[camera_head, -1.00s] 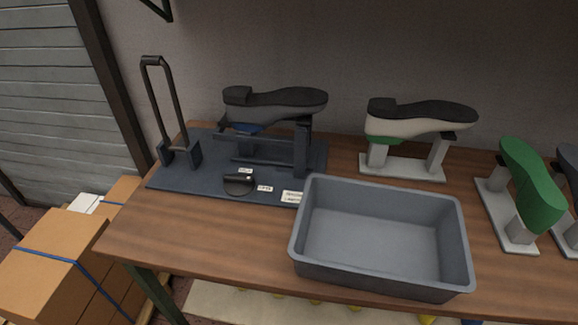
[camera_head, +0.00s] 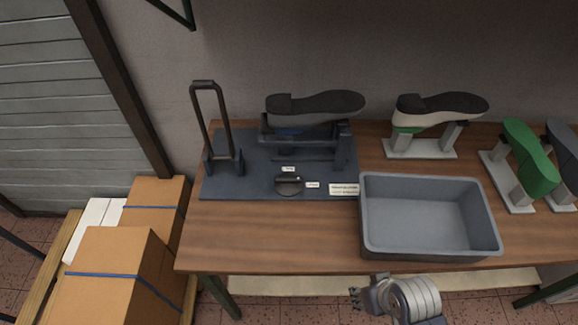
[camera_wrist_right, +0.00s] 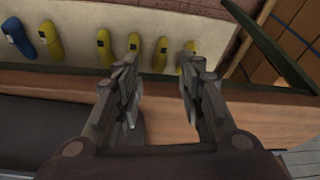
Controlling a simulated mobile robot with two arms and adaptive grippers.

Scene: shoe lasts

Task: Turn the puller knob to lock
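The puller is a dark base plate (camera_head: 222,187) on the left part of the wooden table, with a dark frame and a tall U-shaped handle (camera_head: 212,125). Its round black knob (camera_head: 289,185) lies at the front of the plate, its bar pointing roughly sideways, with small white labels behind it and to its right. A dark grey shoe (camera_head: 315,104) rests on top of the frame. My right gripper (camera_head: 356,297) is below the table's front edge, well apart from the knob. In the right wrist view the gripper (camera_wrist_right: 160,75) is open and empty. My left gripper is not in view.
A grey bin (camera_head: 430,252) stands right of the puller near the front edge. A white shoe on a stand (camera_head: 418,148) and a green last (camera_head: 530,157) are farther right. Cardboard boxes (camera_head: 110,265) stand left of the table. Wood in front of the plate is bare.

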